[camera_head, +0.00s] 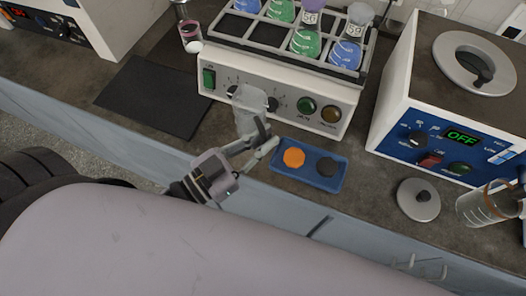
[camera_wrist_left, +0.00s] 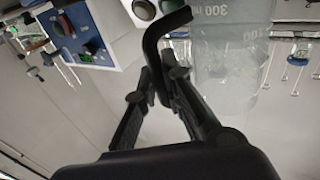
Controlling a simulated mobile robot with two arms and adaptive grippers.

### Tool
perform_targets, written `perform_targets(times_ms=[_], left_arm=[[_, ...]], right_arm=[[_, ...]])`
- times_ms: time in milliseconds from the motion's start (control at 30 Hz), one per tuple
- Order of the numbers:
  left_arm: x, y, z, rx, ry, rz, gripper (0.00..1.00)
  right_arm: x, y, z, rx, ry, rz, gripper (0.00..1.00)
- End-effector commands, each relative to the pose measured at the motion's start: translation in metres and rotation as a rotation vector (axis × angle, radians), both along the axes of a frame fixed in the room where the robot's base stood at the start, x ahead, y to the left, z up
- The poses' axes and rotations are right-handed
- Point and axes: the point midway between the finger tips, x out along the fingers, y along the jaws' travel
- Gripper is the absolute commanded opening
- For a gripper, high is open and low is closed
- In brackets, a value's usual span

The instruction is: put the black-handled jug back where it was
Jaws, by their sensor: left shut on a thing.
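The black-handled jug (camera_head: 250,104) is a clear, translucent vessel, held in front of the white shaker. In the left wrist view its body (camera_wrist_left: 230,55) shows a 300 ml mark, and its bent black handle (camera_wrist_left: 152,45) lies at the fingers. My left gripper (camera_head: 258,143) is shut on the handle; its fingers also show in the left wrist view (camera_wrist_left: 160,88). I cannot tell how far the jug's base is from the bench. My right gripper is not in view.
The shaker (camera_head: 220,85) carries a rack of flasks with green and blue liquid. A dark mat (camera_head: 150,97) lies left, clear. A blue tray (camera_head: 308,183) holds an orange and a black disc. Right are a round lid (camera_head: 418,208), a glass beaker (camera_head: 478,209) and a blue-fronted machine (camera_head: 400,135).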

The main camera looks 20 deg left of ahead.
Motion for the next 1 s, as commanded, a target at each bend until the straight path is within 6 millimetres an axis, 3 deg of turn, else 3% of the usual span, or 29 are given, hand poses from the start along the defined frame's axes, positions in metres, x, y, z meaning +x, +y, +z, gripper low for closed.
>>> perform_targets(times_ms=[333,767,800,1000], left_arm=[[0.0,0.0,-0.041,0.0,-0.002,0.0,0.0],[0.0,0.0,-0.047,-0.001,-0.003,-0.001,0.0],[0.0,0.0,-0.048,0.001,-0.001,0.0,0.1],[0.0,0.0,-0.047,0.0,0.0,0.0,0.23]], right_arm=[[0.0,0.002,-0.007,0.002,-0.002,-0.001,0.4],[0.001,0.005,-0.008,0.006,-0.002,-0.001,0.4],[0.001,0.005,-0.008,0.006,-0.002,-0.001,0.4],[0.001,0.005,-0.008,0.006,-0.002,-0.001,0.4]])
